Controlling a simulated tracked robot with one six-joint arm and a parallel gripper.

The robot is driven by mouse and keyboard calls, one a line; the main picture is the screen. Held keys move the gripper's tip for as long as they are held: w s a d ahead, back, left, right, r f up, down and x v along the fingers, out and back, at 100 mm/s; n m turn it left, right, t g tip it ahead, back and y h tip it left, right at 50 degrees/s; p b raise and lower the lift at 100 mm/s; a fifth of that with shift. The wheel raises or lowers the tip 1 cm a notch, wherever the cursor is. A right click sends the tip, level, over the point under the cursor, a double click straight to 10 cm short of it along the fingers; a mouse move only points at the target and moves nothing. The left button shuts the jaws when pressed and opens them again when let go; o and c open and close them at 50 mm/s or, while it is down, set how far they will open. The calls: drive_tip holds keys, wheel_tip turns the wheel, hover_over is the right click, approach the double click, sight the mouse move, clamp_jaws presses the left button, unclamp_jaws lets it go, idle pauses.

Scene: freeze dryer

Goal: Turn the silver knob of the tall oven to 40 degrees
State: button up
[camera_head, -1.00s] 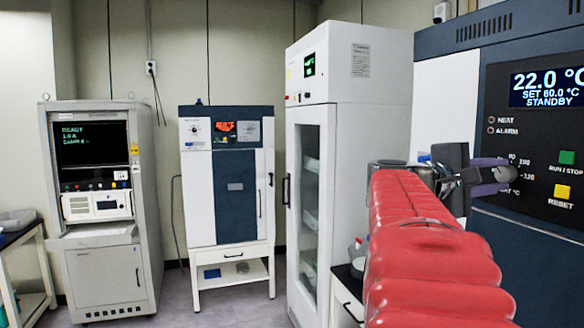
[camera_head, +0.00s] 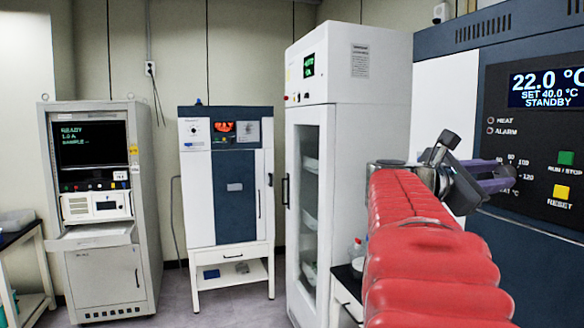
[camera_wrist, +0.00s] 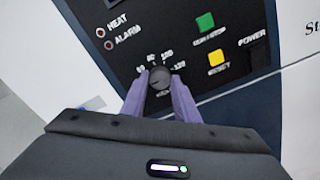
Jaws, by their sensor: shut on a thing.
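The tall oven's dark control panel (camera_head: 535,140) is at the right of the head view. Its display (camera_head: 546,87) reads 22.0 °C, SET 40.0 °C, STANDBY. In the wrist view the round grey knob (camera_wrist: 159,76) sits on the panel, with a printed scale around its upper side. My gripper (camera_wrist: 160,88) has its two purple fingers shut on the knob, one on each side. The wrist view is tilted against the panel. In the head view my gripper (camera_head: 500,178) reaches the panel from the left and hides the knob.
A green RUN/STOP button (camera_head: 566,158) and a yellow RESET button (camera_head: 561,186) lie right of the knob. HEAT and ALARM lamps (camera_head: 491,125) are above left. A white glass-door cabinet (camera_head: 350,110) stands left of my arm. A smaller oven (camera_head: 228,180) stands farther left.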

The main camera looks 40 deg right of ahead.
drive_tip(key=shift+w+d+f, duration=0.1)
drive_tip(key=shift+w+f, duration=0.05)
drive_tip(key=shift+f, duration=0.1)
drive_tip(key=o, duration=0.8)
drive_tip(key=shift+o, duration=1.3)
drive_tip(key=shift+r, duration=0.15)
drive_tip(key=shift+a, duration=0.2)
drive_tip(key=v, duration=1.3)
drive_tip(key=shift+w+a, duration=0.15)
drive_tip(key=shift+a, duration=0.05)
